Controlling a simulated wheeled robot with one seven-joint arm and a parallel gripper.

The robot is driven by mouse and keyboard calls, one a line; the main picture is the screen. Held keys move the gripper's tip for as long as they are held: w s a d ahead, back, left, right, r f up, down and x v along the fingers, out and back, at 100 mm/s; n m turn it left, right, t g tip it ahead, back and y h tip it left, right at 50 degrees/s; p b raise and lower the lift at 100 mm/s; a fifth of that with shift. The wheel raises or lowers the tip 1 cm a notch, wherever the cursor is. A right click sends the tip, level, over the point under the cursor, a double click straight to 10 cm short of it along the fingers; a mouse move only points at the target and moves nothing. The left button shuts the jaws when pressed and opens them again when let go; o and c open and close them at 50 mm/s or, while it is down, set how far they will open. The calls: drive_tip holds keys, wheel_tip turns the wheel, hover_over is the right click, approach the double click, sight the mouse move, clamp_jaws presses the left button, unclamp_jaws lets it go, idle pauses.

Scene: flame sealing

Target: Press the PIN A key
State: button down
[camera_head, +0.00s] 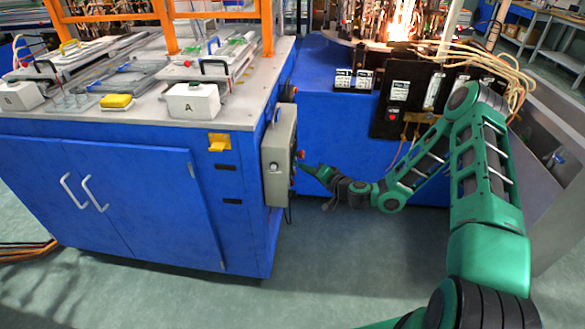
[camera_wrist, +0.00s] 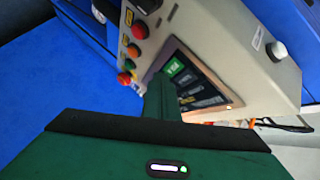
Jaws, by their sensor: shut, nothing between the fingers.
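A grey control box (camera_head: 278,155) is mounted on the right side of the blue cabinet. In the wrist view the control box (camera_wrist: 215,45) shows a dark panel (camera_wrist: 205,88) with a green key (camera_wrist: 174,67) and several dark keys. Their labels are too small to read, so I cannot tell which is PIN A. My gripper (camera_head: 303,168) is shut and empty, its tip at the front of the box. In the wrist view my gripper (camera_wrist: 162,95) reaches the panel's left edge just below the green key and hides part of it. I cannot tell whether it touches.
Several coloured buttons (camera_wrist: 130,52) line the box beside the panel, and a silver knob (camera_wrist: 277,50) sits at the other side. The blue cabinet (camera_head: 120,200) stands left; the blue machine (camera_head: 335,110) with burners is behind. The floor (camera_head: 350,265) in front is clear.

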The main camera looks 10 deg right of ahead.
drive_tip(key=shift+a, duration=0.15)
drive_tip(key=shift+a+r, duration=0.1)
drive_tip(key=shift+a, duration=0.2)
drive_tip(key=shift+w+a, duration=0.15)
drive_tip(key=shift+a, duration=0.15)
idle(0.8)
drive_tip(key=shift+d, duration=0.15)
drive_tip(key=shift+s+d, duration=0.25)
drive_tip(key=shift+d, duration=0.35)
drive_tip(key=d, duration=0.1)
drive_tip(key=s+d, duration=0.1)
drive_tip(key=d, duration=0.2)
drive_tip(key=shift+s+d, duration=0.25)
drive_tip(key=shift+d, duration=0.1)
idle(0.4)
idle(0.5)
